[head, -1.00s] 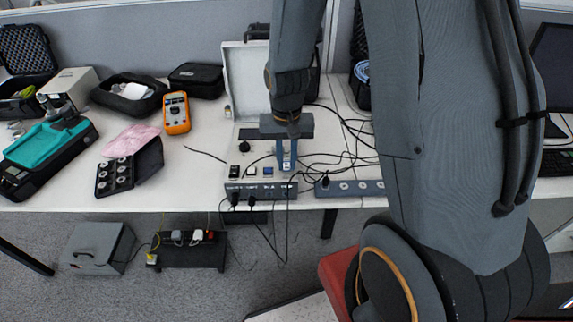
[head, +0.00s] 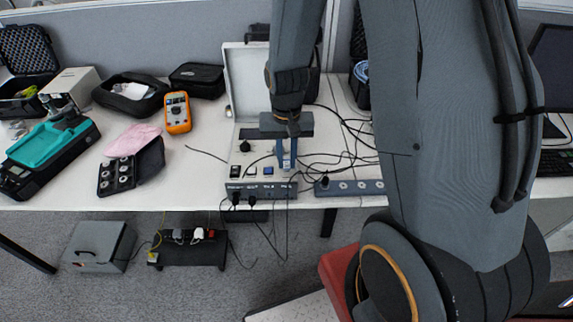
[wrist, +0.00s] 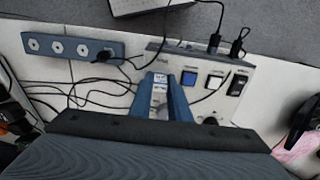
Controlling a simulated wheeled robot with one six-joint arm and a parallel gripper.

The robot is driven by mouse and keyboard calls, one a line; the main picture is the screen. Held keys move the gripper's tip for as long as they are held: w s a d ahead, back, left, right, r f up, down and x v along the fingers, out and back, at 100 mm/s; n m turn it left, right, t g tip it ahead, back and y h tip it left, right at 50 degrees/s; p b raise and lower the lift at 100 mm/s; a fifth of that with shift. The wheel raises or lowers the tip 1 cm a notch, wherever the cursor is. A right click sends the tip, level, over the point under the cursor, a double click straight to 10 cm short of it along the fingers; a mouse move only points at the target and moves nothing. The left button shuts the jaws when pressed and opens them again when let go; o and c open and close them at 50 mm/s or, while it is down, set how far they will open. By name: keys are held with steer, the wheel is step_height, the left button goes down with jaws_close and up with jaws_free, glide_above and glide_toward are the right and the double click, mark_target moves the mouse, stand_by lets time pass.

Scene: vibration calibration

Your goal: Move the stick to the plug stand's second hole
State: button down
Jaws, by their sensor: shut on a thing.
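My gripper (head: 288,163) points down over the grey control box with switches (head: 262,190) at mid-table. In the wrist view its two blue fingers (wrist: 164,84) are close together. A small pale piece shows between them, apparently the stick (wrist: 160,87); most of it is hidden by the fingers. The plug stand (head: 377,187) is a blue-grey bar right of the box, with a row of pale round holes. It also shows at upper left of the wrist view (wrist: 72,46). A black plug (head: 325,181) with a cable sits at its end nearest the box.
Black cables (head: 345,155) lie loose behind the stand and around the box. An orange multimeter (head: 177,113), a pink cloth (head: 133,139) and a black holder (head: 117,176) are to the left. My arm covers the table's right part.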

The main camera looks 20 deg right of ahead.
mark_target(287, 158)
steer(key=shift+r+p, duration=0.35)
steer(key=shift+p, duration=0.05)
stand_by(0.6)
steer(key=shift+r+p, duration=1.55)
steer(key=shift+r, duration=0.15)
steer(key=shift+d+f, duration=0.1)
steer(key=s+d+f, duration=0.2)
steer(key=d, duration=0.3)
steer(key=s+d+f, duration=0.2)
steer(key=d, duration=0.3)
steer(key=s+d+f, duration=0.2)
steer(key=d, duration=0.4)
steer(key=shift+b, duration=0.4)
steer(key=shift+f+b, duration=0.45)
steer(key=shift+f, duration=0.45)
steer(key=shift+f+b, duration=0.35)
steer(key=shift+f, duration=0.45)
steer(key=shift+f, duration=0.9)
stand_by(0.6)
